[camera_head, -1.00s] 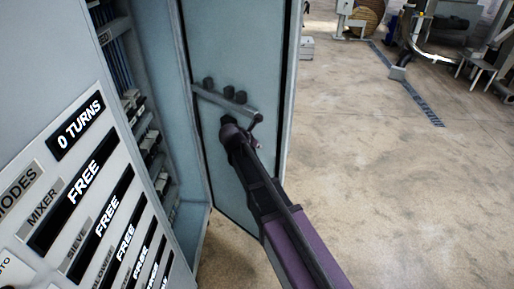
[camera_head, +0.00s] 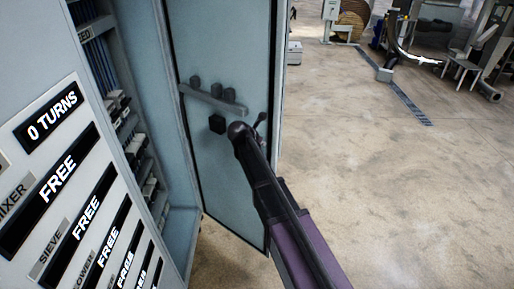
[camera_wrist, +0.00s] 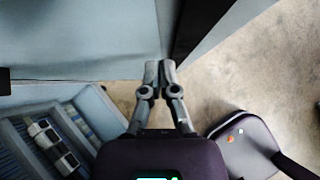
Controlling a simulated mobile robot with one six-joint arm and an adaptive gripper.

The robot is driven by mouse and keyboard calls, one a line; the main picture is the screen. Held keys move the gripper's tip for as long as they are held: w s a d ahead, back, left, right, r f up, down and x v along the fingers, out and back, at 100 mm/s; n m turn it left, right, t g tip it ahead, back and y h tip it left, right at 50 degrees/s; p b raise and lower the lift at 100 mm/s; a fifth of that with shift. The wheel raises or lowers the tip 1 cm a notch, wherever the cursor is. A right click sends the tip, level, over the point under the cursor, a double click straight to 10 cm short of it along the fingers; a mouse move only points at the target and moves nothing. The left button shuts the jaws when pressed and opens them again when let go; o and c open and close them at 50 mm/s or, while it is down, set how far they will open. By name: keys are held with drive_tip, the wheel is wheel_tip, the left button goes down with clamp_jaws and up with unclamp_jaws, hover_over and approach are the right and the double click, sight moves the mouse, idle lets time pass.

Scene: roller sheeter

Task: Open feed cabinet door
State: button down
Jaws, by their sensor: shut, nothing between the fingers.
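The feed cabinet door (camera_head: 232,50) stands open in the head view, its pale blue inner face showing. A grey bar with several black knobs crosses this face, with a black block below it. The open cabinet (camera_head: 186,240) is to the door's left. In the head view the fingers are mostly hidden.
A control panel (camera_head: 60,180) with "FREE" labels fills the left of the head view. Breakers and wiring (camera_wrist: 52,145) line the cabinet's inside. The concrete floor (camera_head: 400,180) to the right is clear. Machines and a cable reel (camera_head: 352,22) stand far back.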

drive_tip(key=shift+w+d, duration=0.25)
drive_tip(key=shift+w, duration=0.1)
drive_tip(key=shift+w, duration=0.1)
